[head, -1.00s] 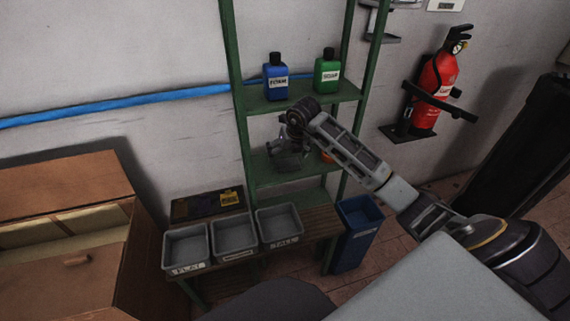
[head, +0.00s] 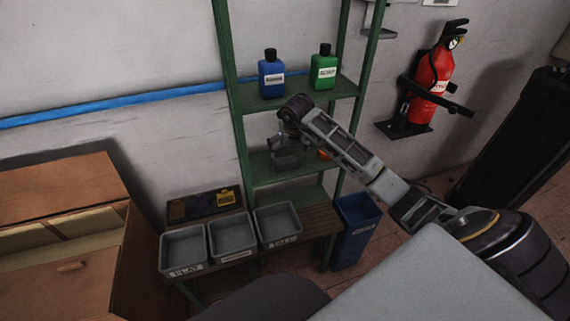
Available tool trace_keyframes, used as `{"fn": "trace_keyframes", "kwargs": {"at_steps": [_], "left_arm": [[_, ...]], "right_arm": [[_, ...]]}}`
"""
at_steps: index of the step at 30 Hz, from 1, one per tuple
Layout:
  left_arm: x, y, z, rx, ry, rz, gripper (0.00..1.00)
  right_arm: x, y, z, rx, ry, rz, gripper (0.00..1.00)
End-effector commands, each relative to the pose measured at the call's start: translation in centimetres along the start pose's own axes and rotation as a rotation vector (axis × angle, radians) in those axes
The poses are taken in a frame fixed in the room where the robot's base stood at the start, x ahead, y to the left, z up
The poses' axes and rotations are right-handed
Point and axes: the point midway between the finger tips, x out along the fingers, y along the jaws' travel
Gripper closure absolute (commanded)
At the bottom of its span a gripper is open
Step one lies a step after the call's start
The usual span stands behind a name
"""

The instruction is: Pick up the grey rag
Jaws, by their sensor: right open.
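My right gripper (head: 285,160) points down in front of the middle shelf of the green rack, with its jaws open. Its fingers are small and dark grey here. I cannot make out the grey rag as a separate thing; the gripper and wrist cover part of that shelf. I cannot tell whether the gripper touches anything. My left gripper is not in view.
The green rack (head: 229,95) holds a blue bottle (head: 271,78) and a green bottle (head: 323,72) above. An orange thing (head: 324,155) shows beside my arm. Grey trays (head: 232,238) stand on a bench; a blue bin (head: 357,240) is right of it.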

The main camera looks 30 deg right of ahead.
Motion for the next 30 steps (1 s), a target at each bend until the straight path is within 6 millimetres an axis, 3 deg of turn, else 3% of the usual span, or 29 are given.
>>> {"fn": "trace_keyframes", "kwargs": {"at_steps": [10,30], "left_arm": [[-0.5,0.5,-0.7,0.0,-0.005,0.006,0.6],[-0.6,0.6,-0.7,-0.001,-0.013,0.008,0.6]], "right_arm": [[4.1,0.1,0.0,0.0,0.001,0.002,0.0],[5.5,0.1,-0.1,0.001,0.001,0.001,0.0]]}}
